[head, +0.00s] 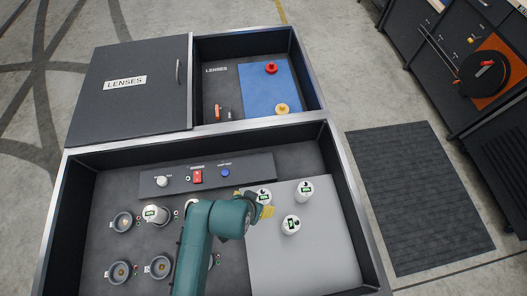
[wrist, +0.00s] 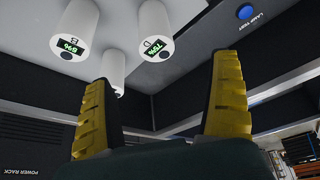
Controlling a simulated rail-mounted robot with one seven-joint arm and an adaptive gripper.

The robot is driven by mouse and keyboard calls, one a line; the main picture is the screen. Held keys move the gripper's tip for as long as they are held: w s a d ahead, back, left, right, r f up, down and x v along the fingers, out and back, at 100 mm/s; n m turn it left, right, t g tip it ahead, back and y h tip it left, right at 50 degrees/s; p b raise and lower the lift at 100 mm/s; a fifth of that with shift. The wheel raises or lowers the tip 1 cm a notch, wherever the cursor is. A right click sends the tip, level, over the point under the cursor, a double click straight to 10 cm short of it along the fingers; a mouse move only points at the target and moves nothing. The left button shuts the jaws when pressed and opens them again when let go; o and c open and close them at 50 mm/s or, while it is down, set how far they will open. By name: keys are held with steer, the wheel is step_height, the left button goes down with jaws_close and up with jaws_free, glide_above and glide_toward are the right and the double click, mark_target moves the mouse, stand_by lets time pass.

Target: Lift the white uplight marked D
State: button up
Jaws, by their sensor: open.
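The wrist view appears upside down. A third uplight (head: 304,189) stands farther right.
The grey mat (head: 315,265) is clear in front. A control strip with a red switch (head: 197,176) and blue lamp test button (head: 225,173) lies behind. High tote walls (head: 352,215) surround everything.

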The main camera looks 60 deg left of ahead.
mark_target(260, 199)
steer(key=b+x, duration=0.4)
steer(key=x, duration=0.6)
steer(key=shift+w, duration=0.2)
steer(key=b+x, duration=0.2)
steer(key=x, duration=0.1)
steer(key=b+x, duration=0.1)
steer(key=x, duration=0.1)
steer(key=shift+w+d+f, duration=0.1)
steer(key=shift+d+f, duration=0.05)
steer(key=shift+d, duration=0.25)
steer(key=c, duration=1.2)
steer(key=shift+r, duration=0.25)
steer(key=shift+c, duration=0.8)
